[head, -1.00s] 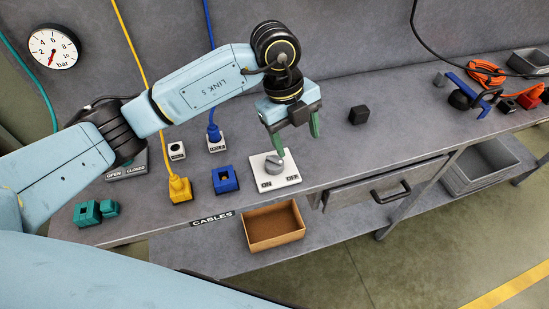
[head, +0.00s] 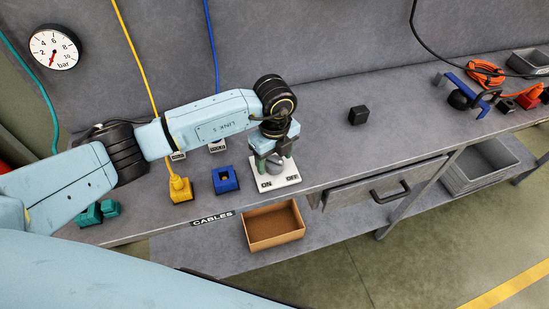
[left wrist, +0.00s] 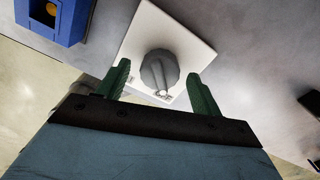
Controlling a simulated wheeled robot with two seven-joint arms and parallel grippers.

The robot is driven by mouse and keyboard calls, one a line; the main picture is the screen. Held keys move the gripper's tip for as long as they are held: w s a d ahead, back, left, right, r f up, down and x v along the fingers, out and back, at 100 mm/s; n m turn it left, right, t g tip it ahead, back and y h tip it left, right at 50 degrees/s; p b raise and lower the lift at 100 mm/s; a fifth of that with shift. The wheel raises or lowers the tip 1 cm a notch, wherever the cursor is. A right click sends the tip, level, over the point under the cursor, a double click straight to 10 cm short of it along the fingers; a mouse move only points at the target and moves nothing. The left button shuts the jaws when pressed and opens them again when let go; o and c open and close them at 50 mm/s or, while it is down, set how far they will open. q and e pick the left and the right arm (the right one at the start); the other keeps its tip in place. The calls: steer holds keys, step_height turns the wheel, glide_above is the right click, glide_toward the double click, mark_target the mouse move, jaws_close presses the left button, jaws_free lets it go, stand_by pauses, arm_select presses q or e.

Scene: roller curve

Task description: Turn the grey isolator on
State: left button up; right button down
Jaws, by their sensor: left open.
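The grey isolator is a round grey knob (left wrist: 160,70) on a white plate (head: 288,182) marked ON at the left and OFF at the right, on the bench. My right gripper is not in view.
A blue socket block (head: 225,180) and a yellow plug (head: 180,188) stand left of the plate. A black cube (head: 358,115) stands to the right. An open cardboard box (head: 273,227) is below the bench edge. The bench right of the plate is mostly clear.

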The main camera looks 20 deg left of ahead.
arm_select(q)
steer(key=shift+f, duration=0.45)
steer(key=shift+c, duration=0.4)
steer(key=c, duration=0.9)
